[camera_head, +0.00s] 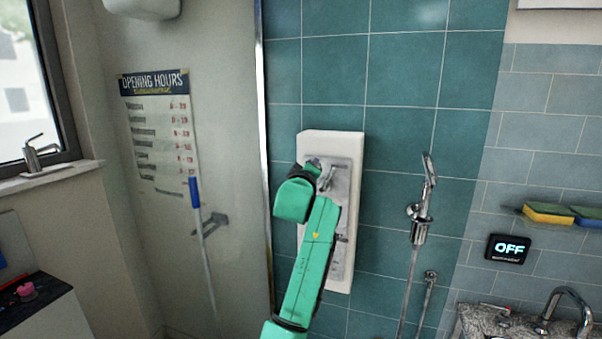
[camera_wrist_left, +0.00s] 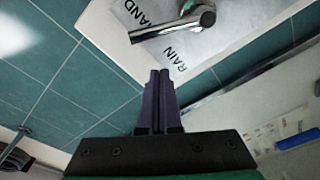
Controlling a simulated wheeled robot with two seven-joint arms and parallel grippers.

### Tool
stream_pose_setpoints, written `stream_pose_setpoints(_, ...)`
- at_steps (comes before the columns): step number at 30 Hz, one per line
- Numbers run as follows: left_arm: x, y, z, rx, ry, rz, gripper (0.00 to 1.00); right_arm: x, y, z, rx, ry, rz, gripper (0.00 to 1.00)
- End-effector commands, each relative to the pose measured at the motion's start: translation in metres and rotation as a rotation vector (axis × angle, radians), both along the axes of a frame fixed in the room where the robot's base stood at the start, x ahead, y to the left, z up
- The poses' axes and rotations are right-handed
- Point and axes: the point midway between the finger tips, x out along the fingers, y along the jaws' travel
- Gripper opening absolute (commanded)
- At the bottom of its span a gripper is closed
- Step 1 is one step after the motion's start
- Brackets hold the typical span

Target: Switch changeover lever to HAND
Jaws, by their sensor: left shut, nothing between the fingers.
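The changeover lever (camera_head: 327,178) is a chrome handle on a grey plate on the white panel (camera_head: 347,143), which is mounted on the teal tiled wall. In the left wrist view, the lever (camera_wrist_left: 172,27) extends left from its round pivot. The word RAIN (camera_wrist_left: 175,60) is printed below it, and a partly cut-off HAND label (camera_wrist_left: 150,10) is above it. My left gripper (camera_head: 313,164) is at the panel's upper left, beside the lever. Its dark purple fingers (camera_wrist_left: 160,74) are together and empty, apart from the lever in the left wrist view. My right gripper is not in view.
A chrome hand shower (camera_head: 428,180) hangs on the wall right of the panel. An OFF display (camera_head: 508,249), sponges (camera_head: 548,212) and a tap (camera_head: 566,297) are farther right. A glass screen edge (camera_head: 262,130) stands left of the panel.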

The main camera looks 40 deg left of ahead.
Motion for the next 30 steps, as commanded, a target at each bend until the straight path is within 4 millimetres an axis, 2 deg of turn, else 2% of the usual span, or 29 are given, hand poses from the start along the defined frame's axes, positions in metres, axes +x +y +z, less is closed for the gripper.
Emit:
stream_pose_setpoints(1, -0.013, -0.009, -0.012, 0.001, -0.007, -0.005, 0.00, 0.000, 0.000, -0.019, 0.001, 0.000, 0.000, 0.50)
stream_pose_setpoints(3, -0.029, -0.016, -0.012, 0.001, -0.007, -0.005, 0.00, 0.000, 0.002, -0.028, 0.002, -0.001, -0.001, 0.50)
stream_pose_setpoints(9, -0.069, -0.034, -0.012, 0.001, -0.006, -0.004, 0.00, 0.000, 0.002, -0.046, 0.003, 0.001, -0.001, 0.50)
stream_pose_setpoints(12, -0.080, -0.040, -0.011, 0.002, -0.003, -0.004, 0.00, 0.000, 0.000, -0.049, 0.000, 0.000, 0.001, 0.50)
stream_pose_setpoints(16, -0.085, -0.042, -0.009, 0.002, -0.001, -0.004, 0.00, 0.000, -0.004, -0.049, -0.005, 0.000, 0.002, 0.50)
stream_pose_setpoints(30, -0.085, -0.041, -0.009, 0.002, -0.001, -0.002, 0.00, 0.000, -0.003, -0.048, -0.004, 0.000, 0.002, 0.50)
